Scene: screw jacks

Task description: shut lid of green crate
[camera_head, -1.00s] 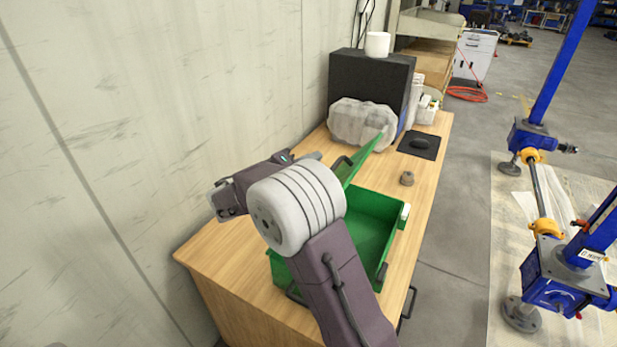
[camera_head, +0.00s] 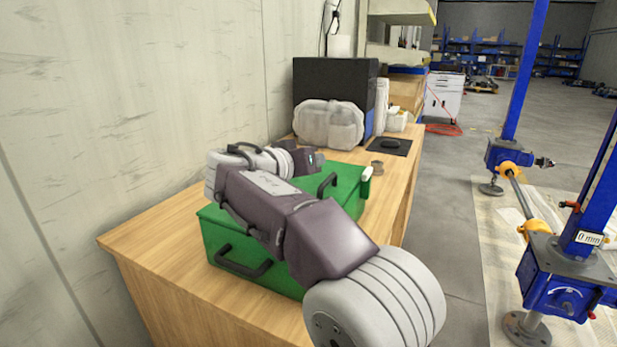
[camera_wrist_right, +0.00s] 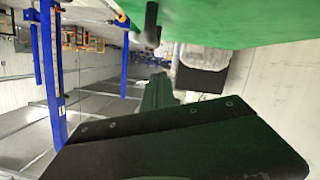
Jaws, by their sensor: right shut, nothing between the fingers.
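The green crate (camera_head: 222,247) stands on the wooden workbench with a black handle on its front side. Its green lid (camera_head: 349,184) now lies down over the box, and no inside shows; my arm hides much of it, so I cannot tell if it is fully seated. A black handle (camera_head: 327,185) stands on the lid. My right gripper (camera_head: 312,160) is shut and empty, just above the lid's far part. In the right wrist view the lid's green surface (camera_wrist_right: 235,22) fills the top, close to the dark gripper. My left gripper is not in view.
The wooden workbench (camera_head: 150,243) runs along a pale wall. A wrapped clear bundle (camera_head: 330,124), a black box (camera_head: 335,82), a small round part (camera_head: 377,167) and a dark mat (camera_head: 389,147) lie beyond the crate. Blue screw jacks (camera_head: 562,275) stand to the right.

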